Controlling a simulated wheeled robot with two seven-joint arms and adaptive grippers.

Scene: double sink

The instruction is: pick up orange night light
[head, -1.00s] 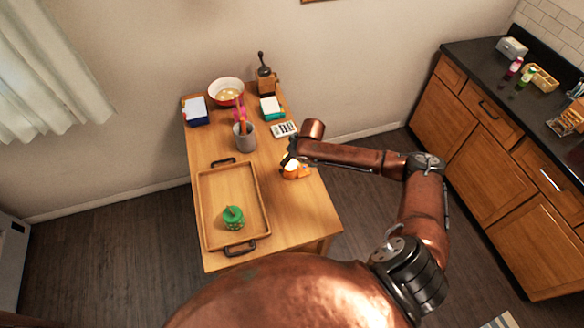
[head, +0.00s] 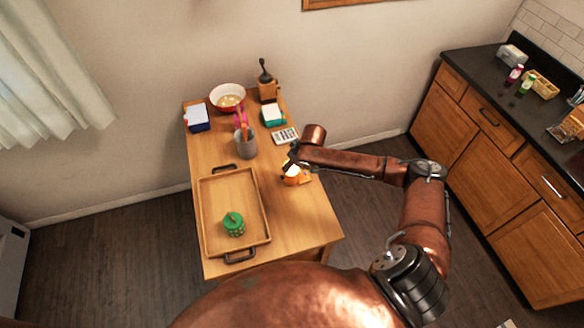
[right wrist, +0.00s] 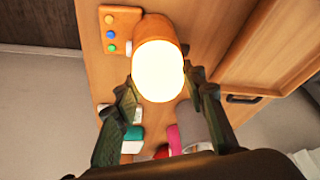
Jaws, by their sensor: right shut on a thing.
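The orange night light (head: 293,178) is at the right side of the wooden table, under my right gripper (head: 290,166). In the right wrist view the night light (right wrist: 158,68) shows a bright glowing white face and an orange body. The fingers of my right gripper (right wrist: 163,90) are on both sides of it, shut on it. I cannot tell for sure whether its base touches the table. My left gripper is not in view.
A wooden tray (head: 208,217) holding a green jar (head: 234,223) lies at the table's front left. A grey utensil cup (head: 246,147), a calculator (head: 285,136), a red bowl (head: 228,92) and a grinder (head: 267,90) stand farther back. A panel with coloured buttons (right wrist: 109,32) is beside the light.

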